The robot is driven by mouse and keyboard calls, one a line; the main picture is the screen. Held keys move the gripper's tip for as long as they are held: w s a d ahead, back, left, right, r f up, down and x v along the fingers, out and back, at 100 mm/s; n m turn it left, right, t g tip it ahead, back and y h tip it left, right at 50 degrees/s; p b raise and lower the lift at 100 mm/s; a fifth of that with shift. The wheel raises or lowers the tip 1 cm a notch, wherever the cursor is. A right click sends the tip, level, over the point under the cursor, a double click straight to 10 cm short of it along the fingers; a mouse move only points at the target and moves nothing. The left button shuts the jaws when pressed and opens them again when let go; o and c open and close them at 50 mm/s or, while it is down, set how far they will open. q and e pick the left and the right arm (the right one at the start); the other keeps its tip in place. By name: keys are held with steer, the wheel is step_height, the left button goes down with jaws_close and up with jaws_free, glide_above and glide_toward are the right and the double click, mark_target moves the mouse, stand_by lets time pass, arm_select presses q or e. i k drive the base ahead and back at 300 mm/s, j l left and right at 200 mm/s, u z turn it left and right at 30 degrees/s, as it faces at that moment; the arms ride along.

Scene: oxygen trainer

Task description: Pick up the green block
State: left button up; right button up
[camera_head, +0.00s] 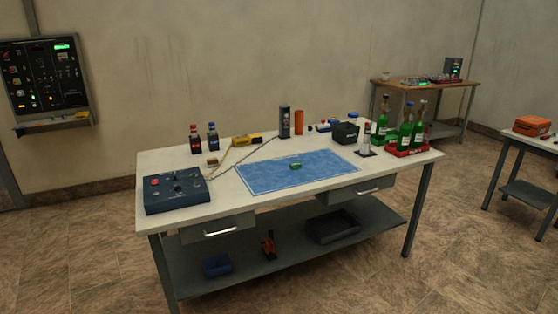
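A small green block (295,166) lies on the blue mat (270,180) near the middle of the white workbench (210,208). It is small in the picture, and its exact shape is hard to make out. Nothing touches it from above. Neither of my grippers shows in the head view.
A blue control box (176,191) stands at the bench's left. Small bottles (195,138), a grey canister (285,122), an orange cylinder (299,122) and a black bin (345,133) line the back. Floor in front is clear.

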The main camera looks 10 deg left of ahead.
mark_target(296, 165)
steer(key=i+j, duration=0.25)
steer(key=i, duration=0.2)
steer(key=i+j, duration=0.25)
steer(key=i, duration=0.2)
steer(key=i+j, duration=0.2)
steer(key=i, duration=0.3)
steer(key=z, duration=1.2)
steer(key=i+j, duration=0.05)
steer(key=j, duration=0.05)
